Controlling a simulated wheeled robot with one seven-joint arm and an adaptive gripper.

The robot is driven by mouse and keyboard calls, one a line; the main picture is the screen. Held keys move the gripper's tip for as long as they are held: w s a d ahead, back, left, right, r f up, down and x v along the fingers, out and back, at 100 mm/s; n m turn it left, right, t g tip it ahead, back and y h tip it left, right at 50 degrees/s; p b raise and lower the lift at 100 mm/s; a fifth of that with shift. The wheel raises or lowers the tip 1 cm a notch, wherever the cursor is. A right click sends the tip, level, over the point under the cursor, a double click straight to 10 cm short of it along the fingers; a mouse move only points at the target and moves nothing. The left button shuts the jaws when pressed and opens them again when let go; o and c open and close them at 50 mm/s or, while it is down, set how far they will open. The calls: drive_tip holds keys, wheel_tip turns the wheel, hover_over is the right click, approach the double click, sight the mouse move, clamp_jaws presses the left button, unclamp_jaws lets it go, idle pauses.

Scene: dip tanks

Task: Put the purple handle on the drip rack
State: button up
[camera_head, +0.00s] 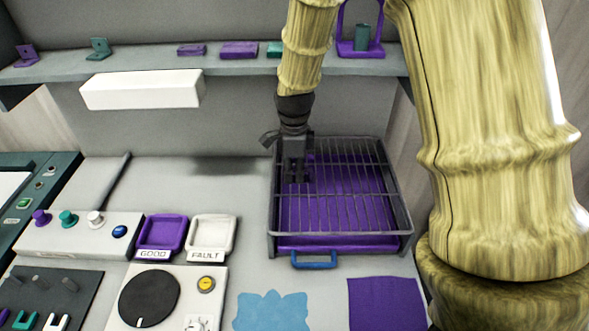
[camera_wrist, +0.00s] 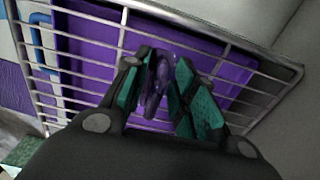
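The drip rack (camera_head: 397,190) is a grey wire rack with a purple tray under its bars, at the right of the bench in the head view. Its bars (camera_wrist: 259,66) also fill much of the wrist view. My gripper (camera_head: 296,178) points down at the rack's left part, close over the bars. In the wrist view my gripper (camera_wrist: 166,60) has its green-padded fingers close around a glossy purple handle (camera_wrist: 156,88). The handle's lower end is hard to make out against the purple tray. I cannot tell whether it touches the bars.
A blue pull (camera_head: 314,262) sticks out at the rack's front. Purple GOOD (camera_head: 162,233) and white FAULT (camera_head: 212,236) trays lie to its left. A shelf (camera_head: 140,66) with purple and green parts runs behind. A white box (camera_head: 141,89) juts out below it.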

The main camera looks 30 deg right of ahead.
drive_tip(key=shift+r, duration=0.1)
wheel_tip(320, 180, up, 12)
drive_tip(key=b, duration=0.3)
idle(0.7)
drive_tip(key=shift+r, duration=0.15)
